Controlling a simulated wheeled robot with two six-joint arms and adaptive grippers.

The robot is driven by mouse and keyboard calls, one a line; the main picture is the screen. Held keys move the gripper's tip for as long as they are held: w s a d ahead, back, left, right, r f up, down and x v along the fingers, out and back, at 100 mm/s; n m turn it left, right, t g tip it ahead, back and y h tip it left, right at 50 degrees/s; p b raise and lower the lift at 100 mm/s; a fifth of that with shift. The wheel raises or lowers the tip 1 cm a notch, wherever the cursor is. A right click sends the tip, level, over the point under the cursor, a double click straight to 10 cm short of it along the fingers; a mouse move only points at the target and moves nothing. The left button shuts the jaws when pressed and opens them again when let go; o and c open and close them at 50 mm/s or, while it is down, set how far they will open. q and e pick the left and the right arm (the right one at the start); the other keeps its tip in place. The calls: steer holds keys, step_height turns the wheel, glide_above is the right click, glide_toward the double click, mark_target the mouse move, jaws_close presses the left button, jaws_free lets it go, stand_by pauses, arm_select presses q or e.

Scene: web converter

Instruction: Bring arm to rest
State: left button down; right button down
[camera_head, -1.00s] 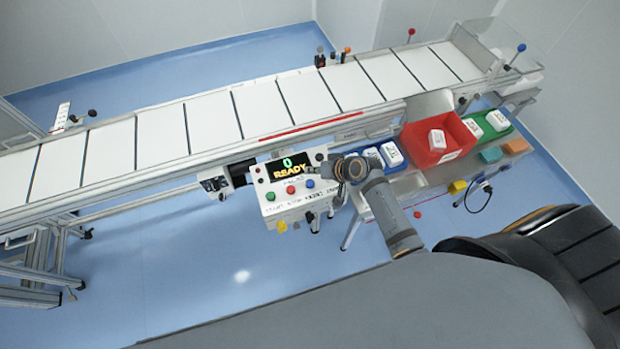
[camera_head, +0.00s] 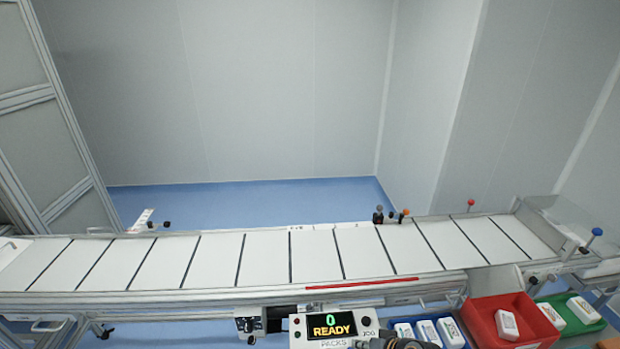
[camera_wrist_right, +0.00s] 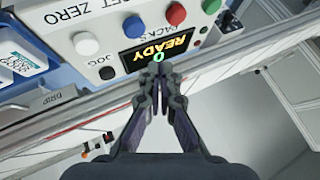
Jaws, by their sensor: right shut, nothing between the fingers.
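My right gripper (camera_wrist_right: 158,78) shows in the right wrist view with its fingers together and nothing between them. It points toward the control box (camera_wrist_right: 112,38), whose display reads "0 READY"; I cannot tell how far apart they are. In the head view only a dark part of my right arm shows at the bottom edge, just in front of the control box (camera_head: 297,335). The rest of that arm is cut off by the frame. My left gripper is in neither view.
A conveyor (camera_head: 265,262) with white panels crosses the head view. A red bin (camera_head: 482,318) with a white pack stands at the lower right, between blue and green (camera_head: 590,325) bins with packs. Blue floor (camera_head: 255,205) lies clear behind the conveyor.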

steer(key=s+d+r+n+g+h, duration=0.1)
steer(key=s+d+r+g+h, duration=0.2)
steer(key=s, duration=0.5)
steer(key=s+d+r+n+h, duration=0.1)
steer(key=s+d+r+h, duration=0.2)
steer(key=s+d+r, duration=0.45)
step_height(320, 180, down, 30)
steer(key=s+r+g+b, duration=0.1)
steer(key=s+b, duration=0.1)
steer(key=b, duration=0.2)
steer(key=s+d+f+g+b, duration=0.1)
steer(key=s+f+b, duration=0.3)
steer(key=s+f, duration=1.6)
step_height(320, 180, down, 3)
steer(key=shift+d+f+m, duration=0.2)
steer(key=shift+d+m, duration=0.1)
steer(key=shift+m, duration=0.1)
